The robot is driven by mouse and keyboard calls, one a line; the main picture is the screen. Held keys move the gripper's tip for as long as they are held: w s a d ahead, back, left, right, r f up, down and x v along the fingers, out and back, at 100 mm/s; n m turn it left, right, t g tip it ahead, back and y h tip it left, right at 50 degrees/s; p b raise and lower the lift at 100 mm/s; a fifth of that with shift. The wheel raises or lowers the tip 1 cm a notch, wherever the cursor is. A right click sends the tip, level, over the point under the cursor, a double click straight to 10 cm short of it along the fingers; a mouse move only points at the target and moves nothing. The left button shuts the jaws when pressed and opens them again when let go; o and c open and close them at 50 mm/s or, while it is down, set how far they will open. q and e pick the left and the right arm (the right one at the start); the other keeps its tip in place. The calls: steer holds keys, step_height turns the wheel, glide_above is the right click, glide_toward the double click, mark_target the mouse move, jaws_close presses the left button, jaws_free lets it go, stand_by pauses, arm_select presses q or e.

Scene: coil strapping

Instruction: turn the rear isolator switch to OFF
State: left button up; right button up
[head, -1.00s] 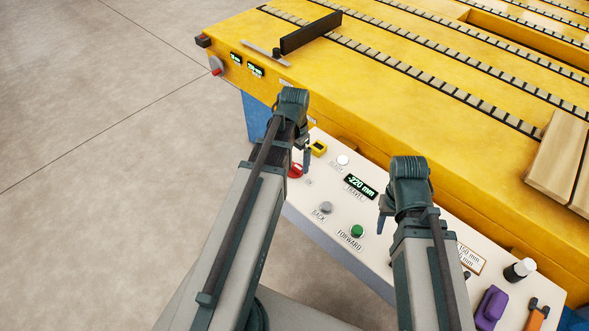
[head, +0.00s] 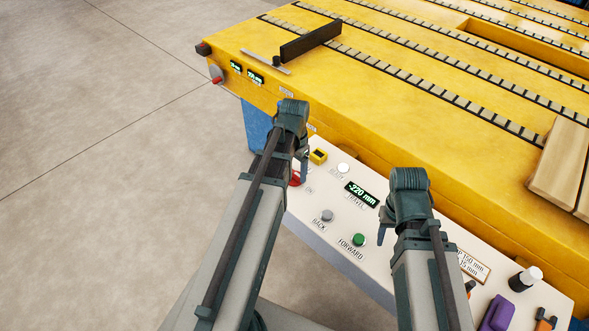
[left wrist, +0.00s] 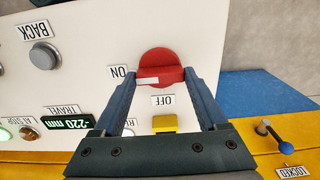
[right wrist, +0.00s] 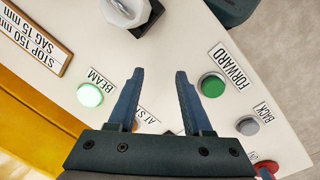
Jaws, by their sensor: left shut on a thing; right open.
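The isolator switch is a round red knob (left wrist: 160,62) on the white panel, in the left wrist view. A white mark on the knob points left toward the ON label (left wrist: 119,72); the OFF label (left wrist: 163,100) is below the knob. My left gripper (left wrist: 159,72) is shut on the knob, one finger on each side. In the head view the red knob (head: 296,179) is partly hidden behind my left gripper (head: 302,170). My right gripper (right wrist: 160,75) is open and empty above the panel, between the BEAM and FORWARD buttons.
A yellow block (head: 318,156) sits close to the knob. The panel (head: 330,235) also holds a green FORWARD button (head: 359,240), a grey BACK button (head: 327,215) and a display reading -220 mm (head: 362,194). The yellow machine bed (head: 400,110) rises behind it.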

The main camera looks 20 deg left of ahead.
arm_select(q)
steer(key=n, duration=0.4)
steer(key=shift+n, duration=0.3)
steer(key=n, duration=0.4)
steer(key=shift+n, duration=0.3)
steer(key=n, duration=0.4)
steer(key=shift+n, duration=2.3)
steer(key=o, duration=1.3)
steer(key=shift+r, duration=0.15)
arm_select(e)
steer(key=shift+r, duration=0.15)
